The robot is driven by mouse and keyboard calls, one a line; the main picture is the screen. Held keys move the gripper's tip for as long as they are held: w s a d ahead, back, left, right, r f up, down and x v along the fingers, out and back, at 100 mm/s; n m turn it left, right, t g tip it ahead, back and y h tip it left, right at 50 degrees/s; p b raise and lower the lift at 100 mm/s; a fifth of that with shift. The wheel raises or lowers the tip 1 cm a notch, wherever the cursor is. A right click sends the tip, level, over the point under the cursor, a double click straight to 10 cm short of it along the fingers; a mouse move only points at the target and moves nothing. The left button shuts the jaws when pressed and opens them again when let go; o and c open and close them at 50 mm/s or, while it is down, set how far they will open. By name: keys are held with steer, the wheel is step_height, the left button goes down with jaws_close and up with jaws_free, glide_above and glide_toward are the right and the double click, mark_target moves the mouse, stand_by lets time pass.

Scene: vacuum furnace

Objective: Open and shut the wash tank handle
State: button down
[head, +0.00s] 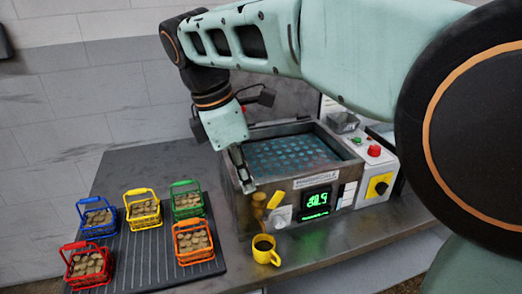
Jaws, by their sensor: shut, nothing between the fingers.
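The wash tank (318,181) is a metal box with an open top, showing a teal perforated surface inside. My gripper (249,187) points down at the tank's left front edge, a little left of and above the yellow handle. It is shut and empty, and looks apart from the handle. My arm comes in from the upper right.
Several coloured baskets of brown pieces stand on a dark ribbed mat (207,271) at left. A yellow mug (265,250) stands in front of the tank. A control box with a red button (374,150) and yellow switch (380,186) is right of it. A green display (316,202) is lit.

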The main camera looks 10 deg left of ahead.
mark_target(281, 191)
steer(key=shift+w+d+f, duration=0.55)
steer(key=shift+d+f, duration=0.3)
steer(key=shift+w+d+f, duration=0.5)
steer(key=shift+d+f, duration=0.35)
steer(key=shift+w+d+y, duration=0.1)
steer(key=shift+d+y, duration=0.1)
steer(key=shift+y, duration=0.2)
steer(key=shift+w+d+r+g+p, duration=0.1)
steer(key=shift+d+g+p, duration=0.05)
steer(key=shift+g+p, duration=0.2)
steer(key=shift+w+d+g+y+p, duration=0.3)
steer(key=shift+d+y+p, duration=0.15)
steer(key=shift+y+p, duration=0.15)
steer(key=shift+w+d+f+g+y+p, duration=0.2)
steer(key=shift+w+d+g+y+p, duration=0.15)
steer(key=shift+y, duration=0.2)
steer(key=shift+w+d+f+g+y+p, duration=0.15)
steer(key=shift+d+g+y+p, duration=0.2)
steer(key=shift+y, duration=0.2)
steer(key=shift+w+d+f+g+y+b, duration=0.35)
steer(key=shift+d+f+g+y, duration=0.2)
steer(key=shift+y, duration=0.5)
steer(key=shift+w+d+f+g+y+b, duration=0.2)
steer(key=shift+d+f+g+y+b, duration=0.25)
steer(key=shift+f+g+y, duration=0.4)
steer(key=shift+w+d+f+g+y+b, duration=0.3)
steer(key=shift+d+f+g+y+b, duration=0.15)
steer(key=shift+y, duration=0.75)
steer(key=shift+d, duration=0.1)
